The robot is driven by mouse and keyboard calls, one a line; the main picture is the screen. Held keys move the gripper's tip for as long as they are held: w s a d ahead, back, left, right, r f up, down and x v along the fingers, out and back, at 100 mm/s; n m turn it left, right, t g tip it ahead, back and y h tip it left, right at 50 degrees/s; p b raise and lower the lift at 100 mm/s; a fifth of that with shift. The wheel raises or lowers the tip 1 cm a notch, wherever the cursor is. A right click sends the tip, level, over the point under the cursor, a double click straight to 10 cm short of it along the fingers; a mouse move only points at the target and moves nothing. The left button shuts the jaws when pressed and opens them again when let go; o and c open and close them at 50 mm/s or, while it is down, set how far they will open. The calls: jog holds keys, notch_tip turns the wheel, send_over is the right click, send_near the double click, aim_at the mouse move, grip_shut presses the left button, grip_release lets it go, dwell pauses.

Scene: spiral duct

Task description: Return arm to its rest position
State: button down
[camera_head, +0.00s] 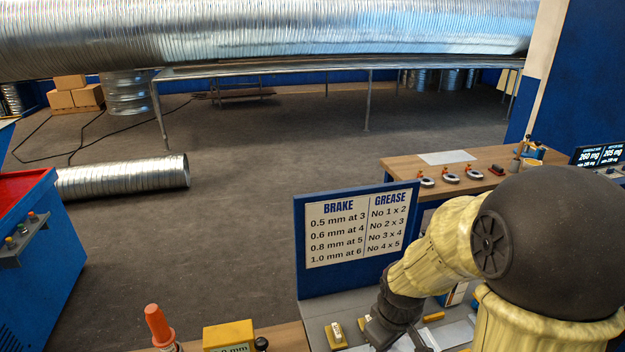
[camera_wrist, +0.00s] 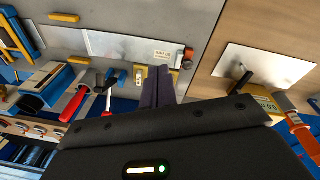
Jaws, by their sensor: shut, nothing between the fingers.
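My gripper (camera_wrist: 158,72) shows in the wrist view as two dark fingers side by side, shut with nothing between them. They point over the grey bench top (camera_wrist: 190,15), near a small labelled yellow block (camera_wrist: 164,58); I cannot tell their height above it. In the head view my arm, cream with black joints, fills the lower right and bends down to the left toward the bench. The fingers are not clear there.
A blue sign board (camera_head: 297,240) stands close left of my arm. A wooden bench (camera_head: 400,163) with small gauges lies behind it. A red-topped blue machine (camera_head: 45,260) stands at left. An orange-capped bottle (camera_head: 158,325) and yellow block (camera_head: 229,337) are in front.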

jog(key=s+r+m, duration=0.1)
jog(key=m, duration=0.1)
jog(key=s+m, duration=0.2)
jog(key=s+r+m+t, duration=0.1)
jog(key=m, duration=0.2)
jog(key=shift+s+d+r, duration=0.2)
jog(key=shift+s+r, duration=0.1)
jog(key=shift+r, duration=0.05)
jog(key=shift+w+a, duration=0.1)
jog(key=shift+w, duration=0.05)
dwell(1.3)
